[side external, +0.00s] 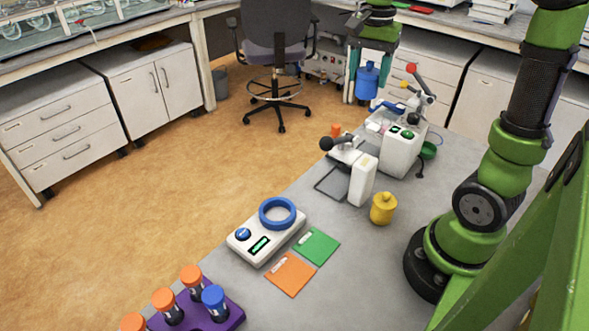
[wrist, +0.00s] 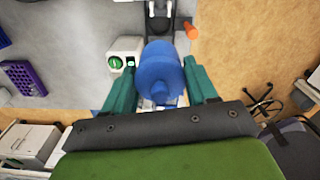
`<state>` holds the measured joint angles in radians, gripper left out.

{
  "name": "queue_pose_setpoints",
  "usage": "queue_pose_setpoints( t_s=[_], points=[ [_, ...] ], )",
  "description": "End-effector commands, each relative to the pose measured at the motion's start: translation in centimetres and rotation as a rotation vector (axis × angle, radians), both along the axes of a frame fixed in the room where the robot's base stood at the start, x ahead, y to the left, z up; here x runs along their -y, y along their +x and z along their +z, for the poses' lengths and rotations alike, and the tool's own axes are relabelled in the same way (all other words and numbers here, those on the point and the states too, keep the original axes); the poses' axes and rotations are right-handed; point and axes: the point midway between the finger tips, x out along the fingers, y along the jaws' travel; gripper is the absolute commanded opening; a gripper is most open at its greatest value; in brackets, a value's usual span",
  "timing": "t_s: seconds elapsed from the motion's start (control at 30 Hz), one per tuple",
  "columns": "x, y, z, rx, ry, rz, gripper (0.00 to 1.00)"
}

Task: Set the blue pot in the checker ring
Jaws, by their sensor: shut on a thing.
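The blue pot (side external: 367,78) is held between the teal fingers of my gripper (side external: 369,92), in the air at the back of the bench. It appears upright, with a small knob on its lid. In the wrist view the pot (wrist: 163,70) sits between the two fingers, its round body partly hiding what is beneath. A blue ring (side external: 277,213), which I take for the checker ring, lies on a low white device with a blue button and green display, nearer the front. The ring's middle looks empty. My gripper is far from it.
A yellow pot (side external: 383,208) stands on the grey bench. White machines with levers (side external: 400,150) stand near my gripper. Green (side external: 317,246) and orange (side external: 291,273) cards lie beside the ring device. A purple rack (side external: 222,316) with capped tubes is at the front.

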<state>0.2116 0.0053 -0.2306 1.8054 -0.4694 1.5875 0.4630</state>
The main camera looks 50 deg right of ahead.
Motion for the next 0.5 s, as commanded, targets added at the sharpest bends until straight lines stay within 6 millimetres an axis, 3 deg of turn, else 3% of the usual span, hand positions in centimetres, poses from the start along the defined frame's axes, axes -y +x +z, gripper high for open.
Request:
queue_pose_setpoints(
  t_s=[0.27, 0.5],
  points=[
    [0.0, 0.0, 2.6, 0.002, -0.001, 0.001, 0.29],
    [-2.2, 1.2, 2.4, -0.002, -0.002, 0.097, 0.29]
  ],
)
